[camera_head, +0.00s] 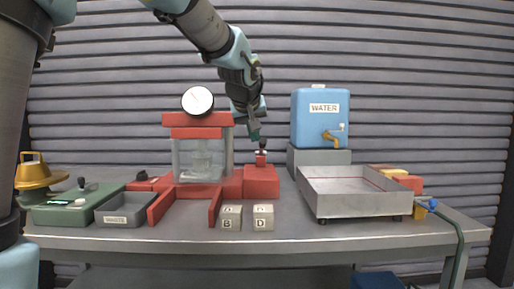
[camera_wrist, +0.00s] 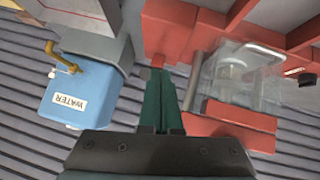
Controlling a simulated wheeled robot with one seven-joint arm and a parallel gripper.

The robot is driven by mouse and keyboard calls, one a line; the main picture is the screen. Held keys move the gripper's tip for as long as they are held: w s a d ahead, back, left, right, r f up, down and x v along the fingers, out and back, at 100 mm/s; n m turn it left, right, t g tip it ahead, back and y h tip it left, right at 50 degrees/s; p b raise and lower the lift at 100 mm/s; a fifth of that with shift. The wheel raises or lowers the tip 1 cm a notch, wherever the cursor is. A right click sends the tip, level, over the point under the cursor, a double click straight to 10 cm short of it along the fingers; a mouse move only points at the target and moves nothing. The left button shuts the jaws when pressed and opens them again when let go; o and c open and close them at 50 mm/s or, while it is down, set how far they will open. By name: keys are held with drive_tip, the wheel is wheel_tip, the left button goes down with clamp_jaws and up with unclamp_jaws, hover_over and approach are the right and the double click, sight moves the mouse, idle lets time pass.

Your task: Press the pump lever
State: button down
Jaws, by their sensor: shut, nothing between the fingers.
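The pump lever (camera_head: 261,156) stands on a red block (camera_head: 261,182) at the right side of the red machine. It has a short red post with a dark tip. My gripper (camera_head: 255,136) comes down from above with its fingers shut and empty. The fingertips are just above the lever, slightly to its left in the head view. I cannot tell whether they touch it. In the wrist view the shut green fingers (camera_wrist: 157,74) point at a small red part (camera_wrist: 157,60) of the block, and they hide most of the lever.
The red machine has a clear chamber (camera_head: 200,160) and a white gauge (camera_head: 197,100) left of my gripper. A blue water tank (camera_head: 321,118) stands on a grey block at the right. A metal tray (camera_head: 355,200) and two lettered cubes (camera_head: 263,217) sit in front.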

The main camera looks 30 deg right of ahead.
drive_tip(key=shift+v, duration=1.25)
wheel_tip(320, 180, up, 8)
drive_tip(key=w+d+n+t+p, duration=0.1)
drive_tip(key=w+d+t+p, duration=0.1)
drive_tip(key=shift+w+d, duration=0.2)
drive_tip(key=shift+d, duration=0.15)
drive_tip(key=shift+f, duration=0.2)
drive_tip(key=p, duration=0.3)
hover_over(262, 147)
drive_tip(key=a, duration=0.1)
wheel_tip(262, 147, down, 5)
drive_tip(key=f, duration=0.1)
drive_tip(key=s+f, duration=0.1)
drive_tip(key=f, duration=0.1)
drive_tip(key=shift+s+f+b, duration=0.1)
drive_tip(key=shift+f+b, duration=0.25)
drive_tip(key=shift+s+f, duration=0.15)
drive_tip(key=shift+f, duration=0.15)
